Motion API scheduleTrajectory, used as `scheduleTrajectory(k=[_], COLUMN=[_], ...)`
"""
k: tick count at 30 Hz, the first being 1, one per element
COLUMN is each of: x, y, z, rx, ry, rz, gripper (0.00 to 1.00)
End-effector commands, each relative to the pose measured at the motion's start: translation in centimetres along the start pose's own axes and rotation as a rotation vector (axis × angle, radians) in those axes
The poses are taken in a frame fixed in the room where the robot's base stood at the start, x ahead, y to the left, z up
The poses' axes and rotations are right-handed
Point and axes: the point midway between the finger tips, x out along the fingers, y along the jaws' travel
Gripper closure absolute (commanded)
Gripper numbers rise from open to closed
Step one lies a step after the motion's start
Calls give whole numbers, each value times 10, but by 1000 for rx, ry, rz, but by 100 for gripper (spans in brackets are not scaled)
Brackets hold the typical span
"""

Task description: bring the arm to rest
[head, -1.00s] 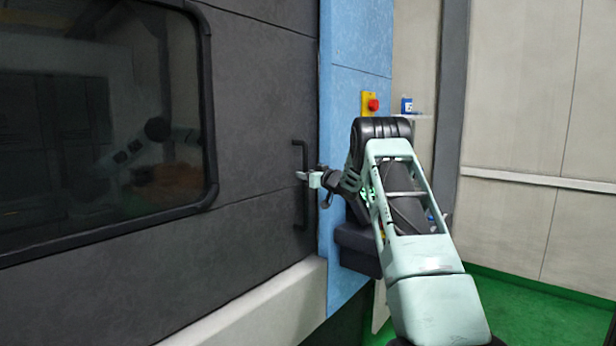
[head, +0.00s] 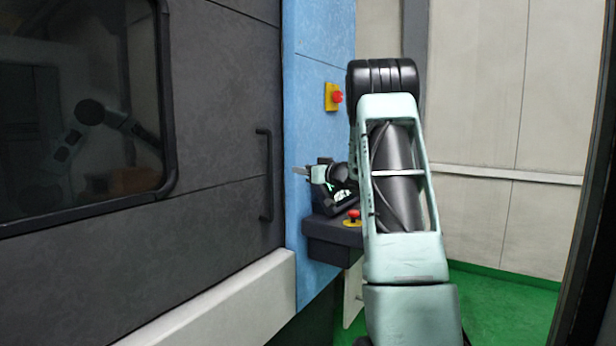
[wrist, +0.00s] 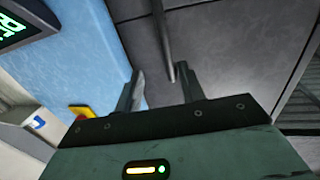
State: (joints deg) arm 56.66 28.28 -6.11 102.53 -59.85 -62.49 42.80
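My gripper (head: 303,171) is near the blue panel, a short way to the right of the black door handle (head: 265,176) in the head view. In the wrist view the two dark fingers of my gripper (wrist: 158,72) are spread apart with nothing held between them. The handle (wrist: 163,38) appears there as a dark bar beyond the fingertips, and I cannot tell its exact distance. My arm (head: 400,190) is raised and bent, and covers part of the control shelf.
The dark machine door (head: 215,110) fills the left and looks closed. A blue panel (head: 310,110) carries a yellow box with a red button (head: 334,97). A dark shelf (head: 330,238) with another red button (head: 353,214) juts out below. Green floor (head: 505,305) lies open at right.

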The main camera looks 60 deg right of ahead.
Motion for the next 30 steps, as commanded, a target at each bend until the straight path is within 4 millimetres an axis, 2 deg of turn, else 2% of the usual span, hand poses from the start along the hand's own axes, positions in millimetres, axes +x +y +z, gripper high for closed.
scheduleTrajectory(k=[6, 24, 26, 29, 30], x=[-10, -9, 0, 23, 34], y=[0, -1, -13, -52, -74], z=[0, 0, 0, 1, 3], rx=[1, 1, 2, 8, 12], ry=[1, 0, -7, -33, -53], rz=[0, 0, -3, -4, -4], gripper=[60, 60, 60, 60, 60])
